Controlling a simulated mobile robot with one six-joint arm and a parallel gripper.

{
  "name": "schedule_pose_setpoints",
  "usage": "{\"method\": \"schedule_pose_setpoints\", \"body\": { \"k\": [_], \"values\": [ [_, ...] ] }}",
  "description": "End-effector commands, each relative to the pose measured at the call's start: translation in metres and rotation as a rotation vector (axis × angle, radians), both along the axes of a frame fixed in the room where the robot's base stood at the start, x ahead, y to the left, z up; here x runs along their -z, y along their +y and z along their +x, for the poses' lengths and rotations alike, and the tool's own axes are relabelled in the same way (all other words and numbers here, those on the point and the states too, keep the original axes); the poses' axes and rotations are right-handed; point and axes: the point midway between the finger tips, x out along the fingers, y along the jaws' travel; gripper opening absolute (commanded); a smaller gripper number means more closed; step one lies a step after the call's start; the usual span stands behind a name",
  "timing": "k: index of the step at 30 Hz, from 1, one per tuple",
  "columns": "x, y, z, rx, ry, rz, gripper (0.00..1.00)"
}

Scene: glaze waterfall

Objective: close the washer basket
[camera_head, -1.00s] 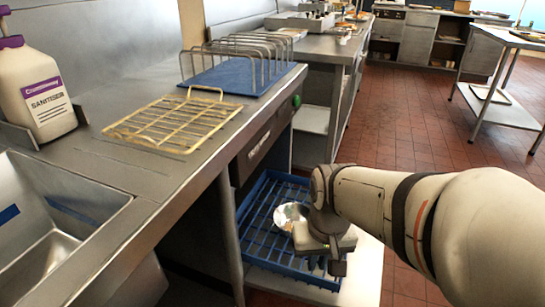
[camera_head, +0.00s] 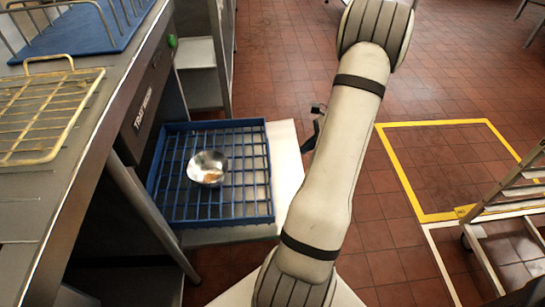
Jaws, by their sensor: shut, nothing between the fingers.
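The washer basket (camera_head: 215,215) is a blue open-grid rack on a pale pulled-out shelf (camera_head: 285,160), beside and partly below the steel counter. A shiny metal bowl (camera_head: 207,168) with something brownish in it sits inside the basket. My gripper (camera_head: 310,142) shows as a small dark part at the left side of my arm, just right of the shelf's right edge. It is shut and empty, apart from the basket in the picture. My arm hides most of it.
The counter (camera_head: 60,215) holds a yellow wire rack (camera_head: 45,110) and a blue mat (camera_head: 85,30) with wire dividers. A counter leg (camera_head: 150,215) stands left of the basket. Yellow floor marking (camera_head: 400,170) and a wheeled cart (camera_head: 505,205) are at right. The tiled floor between is clear.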

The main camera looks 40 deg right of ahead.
Motion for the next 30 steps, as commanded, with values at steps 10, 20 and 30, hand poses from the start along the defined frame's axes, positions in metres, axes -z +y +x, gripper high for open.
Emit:
{"method": "schedule_pose_setpoints", "body": {
  "k": [10,20,30],
  "values": [
    [0.033,0.002,0.005,0.061,0.006,0.03,0.0],
    [0.09,0.036,0.035,0.055,0.005,0.028,0.0],
    [0.098,0.065,0.06,0.056,0.005,0.027,0.0]
  ]
}}
